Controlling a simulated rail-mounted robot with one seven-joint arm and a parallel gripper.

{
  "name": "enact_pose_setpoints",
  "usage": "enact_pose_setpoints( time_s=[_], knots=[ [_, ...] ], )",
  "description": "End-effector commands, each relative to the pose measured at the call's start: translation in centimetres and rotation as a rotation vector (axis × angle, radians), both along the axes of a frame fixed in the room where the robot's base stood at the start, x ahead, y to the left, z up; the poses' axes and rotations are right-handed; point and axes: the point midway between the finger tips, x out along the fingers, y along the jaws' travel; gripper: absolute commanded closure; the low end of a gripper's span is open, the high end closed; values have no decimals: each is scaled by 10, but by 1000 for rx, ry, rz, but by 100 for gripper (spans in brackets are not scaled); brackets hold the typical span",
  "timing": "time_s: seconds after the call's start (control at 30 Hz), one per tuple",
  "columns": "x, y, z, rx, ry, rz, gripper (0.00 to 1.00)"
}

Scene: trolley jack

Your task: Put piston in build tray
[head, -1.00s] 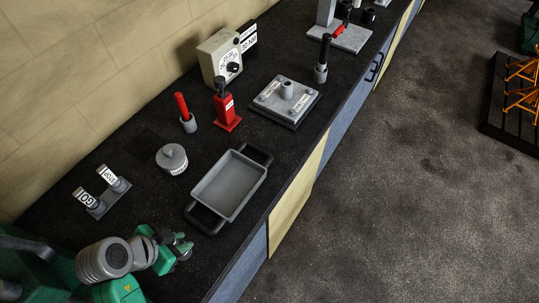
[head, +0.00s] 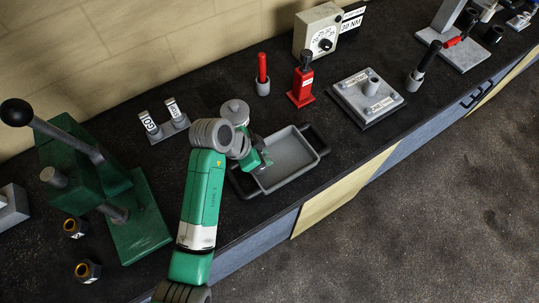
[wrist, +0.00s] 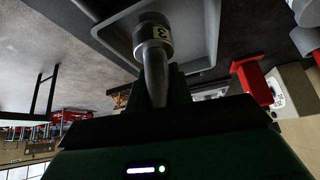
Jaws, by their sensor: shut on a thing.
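My gripper (head: 264,163) is over the left part of the build tray, a grey tray (head: 293,155) with black handles. In the wrist view, my gripper (wrist: 158,88) is shut on the piston (wrist: 153,42), a grey metal cylinder with a dark band, a white label and a narrower rod between the fingers. The tray (wrist: 192,35) fills the background behind the piston there. The piston cannot be made out in the head view. Whether it touches the tray floor cannot be told.
A lidded grey pot (head: 235,108) stands behind my wrist. A holder with two labelled cylinders (head: 163,122) is to the left. A red jack body (head: 302,84) and a plate fixture (head: 367,97) stand to the right. A green press (head: 90,180) is at the left.

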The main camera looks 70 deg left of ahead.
Motion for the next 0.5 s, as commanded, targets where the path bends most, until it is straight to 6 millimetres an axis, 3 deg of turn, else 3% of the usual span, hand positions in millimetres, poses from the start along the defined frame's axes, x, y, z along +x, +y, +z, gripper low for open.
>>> enact_pose_setpoints(
  time_s=[0.13,0.37,0.5],
  knots=[
    [17,7,-1,0,-1,0,100],
    [22,9,-3,-1,-1,1,100],
    [20,9,-22,-3,1,1,100]
  ],
)
